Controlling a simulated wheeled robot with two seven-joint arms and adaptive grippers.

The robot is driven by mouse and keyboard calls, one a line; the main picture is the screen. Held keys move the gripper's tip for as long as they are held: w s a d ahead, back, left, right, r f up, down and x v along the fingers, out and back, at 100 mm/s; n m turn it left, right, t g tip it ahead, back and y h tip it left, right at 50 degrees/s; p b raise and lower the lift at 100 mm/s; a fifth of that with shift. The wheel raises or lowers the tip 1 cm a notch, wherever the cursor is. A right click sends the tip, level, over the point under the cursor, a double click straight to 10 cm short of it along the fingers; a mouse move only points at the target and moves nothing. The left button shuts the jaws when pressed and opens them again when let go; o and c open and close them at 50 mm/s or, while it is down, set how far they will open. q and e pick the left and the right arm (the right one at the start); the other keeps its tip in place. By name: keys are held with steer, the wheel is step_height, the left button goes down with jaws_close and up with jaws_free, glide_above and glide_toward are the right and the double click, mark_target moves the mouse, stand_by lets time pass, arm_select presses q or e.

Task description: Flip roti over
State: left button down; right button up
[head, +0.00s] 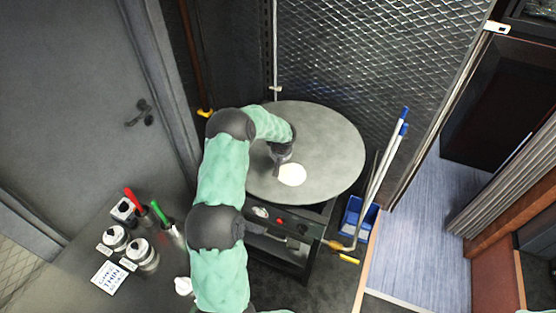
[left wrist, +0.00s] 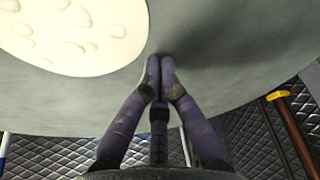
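The roti (head: 292,175) is a pale round disc lying flat on the large round grey griddle (head: 335,135). In the left wrist view the roti (left wrist: 75,35) fills the upper left, with several raised bubbles, and the griddle (left wrist: 225,45) spreads around it. My left gripper (head: 279,158) is over the griddle, just beyond the roti and slightly to its left. In the wrist view the left gripper's fingertips (left wrist: 160,62) are together with nothing between them, beside the roti and apart from it. I cannot tell whether they touch the griddle. My right gripper is not in view.
A quilted metal wall (head: 370,60) stands behind the griddle. Long blue-tipped rods (head: 380,175) lean right of it, near a blue bin (head: 359,215). Several jars (head: 142,254) and red- and green-handled tools stand on the counter at lower left. The griddle's right side is clear.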

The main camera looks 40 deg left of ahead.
mark_target(287, 185)
arm_select(q)
steer(key=shift+d+f, duration=0.1)
steer(key=shift+d, duration=0.05)
steer(key=s+d+b, duration=0.1)
steer(key=d+b, duration=0.2)
steer(key=s+d+b, duration=0.2)
steer(key=d+b, duration=0.1)
steer(key=s+d+b, duration=0.2)
steer(key=b, duration=0.1)
steer(key=shift+s+d+f+b, duration=0.1)
steer(key=shift+s+d+b, duration=0.15)
steer(key=shift+d+b, duration=0.15)
steer(key=shift+s+d, duration=0.35)
steer(key=shift+d, duration=0.15)
steer(key=shift+a, duration=0.1)
